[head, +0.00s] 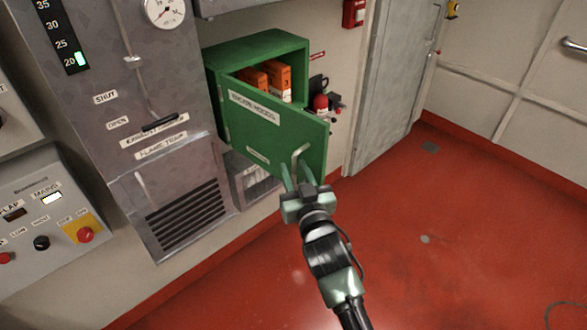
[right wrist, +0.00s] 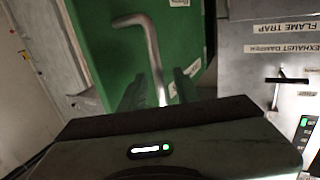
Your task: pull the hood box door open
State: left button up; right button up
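The green hood box (head: 258,47) hangs on the wall, with orange packs (head: 278,78) inside. Its door (head: 262,122), labelled for smoke hoods, stands partly open, swung out towards me. A pale bent handle (head: 299,152) is on the door's outer face near its free edge. My right gripper (head: 298,176) is at the handle. In the right wrist view, the handle (right wrist: 150,50) runs down between the two fingers (right wrist: 160,92), which stand apart with gaps beside the bar. The handle's lower end is hidden by the gripper. My left gripper is not in view.
A grey metal cabinet (head: 110,120) with gauges and a vent stands left of the box. A grey door (head: 393,85) is at right.

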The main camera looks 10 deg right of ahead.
jog(key=s+b, duration=0.1)
jog(key=s, duration=0.5)
jog(key=shift+s+d+b, duration=0.15)
jog(key=shift+s+b, duration=0.2)
jog(key=shift+s, duration=0.05)
